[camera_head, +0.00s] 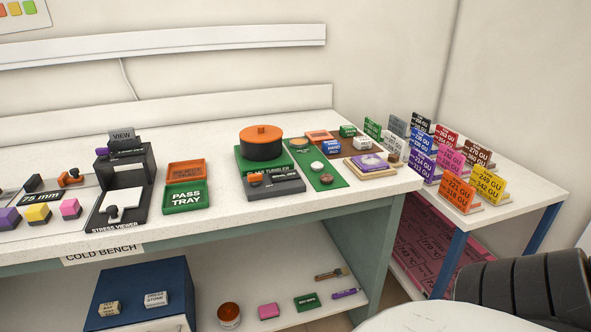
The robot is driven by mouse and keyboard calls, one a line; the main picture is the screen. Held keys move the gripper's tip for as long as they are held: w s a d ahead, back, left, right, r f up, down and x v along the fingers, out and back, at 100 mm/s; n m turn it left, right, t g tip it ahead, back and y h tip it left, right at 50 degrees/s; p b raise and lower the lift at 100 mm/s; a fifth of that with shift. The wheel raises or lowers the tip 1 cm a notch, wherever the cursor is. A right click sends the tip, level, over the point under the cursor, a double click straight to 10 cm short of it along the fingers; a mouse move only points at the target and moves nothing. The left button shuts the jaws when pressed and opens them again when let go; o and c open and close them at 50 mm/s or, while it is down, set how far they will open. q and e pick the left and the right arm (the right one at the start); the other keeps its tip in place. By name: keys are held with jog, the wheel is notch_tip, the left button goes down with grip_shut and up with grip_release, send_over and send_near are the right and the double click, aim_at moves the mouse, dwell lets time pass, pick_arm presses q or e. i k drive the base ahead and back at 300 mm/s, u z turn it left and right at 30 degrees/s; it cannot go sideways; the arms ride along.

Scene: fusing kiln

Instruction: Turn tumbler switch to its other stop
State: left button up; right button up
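The tumbler (262,146) stands on the cold bench, a black round drum with an orange lid on a green base (243,162). A dark grey panel (288,187) with lettering, partly readable as "TUMBLER", is at its front. A small brownish-orange knob (256,179) sits at the left of this panel and looks like the switch. It is too small to tell which stop it points to. Neither of my grippers is in view, and nothing touches the tumbler.
Left of the tumbler lie a green pass tray (185,197), an orange tray (187,171) and the stress viewer (125,185). A green mat (327,180) with small pieces lies close on its right. Coloured cards stand on a side table (525,203). The bench front before the panel is clear.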

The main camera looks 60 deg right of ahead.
aim_at(255, 179)
jog(key=k, duration=0.4)
jog(key=z, duration=1.05)
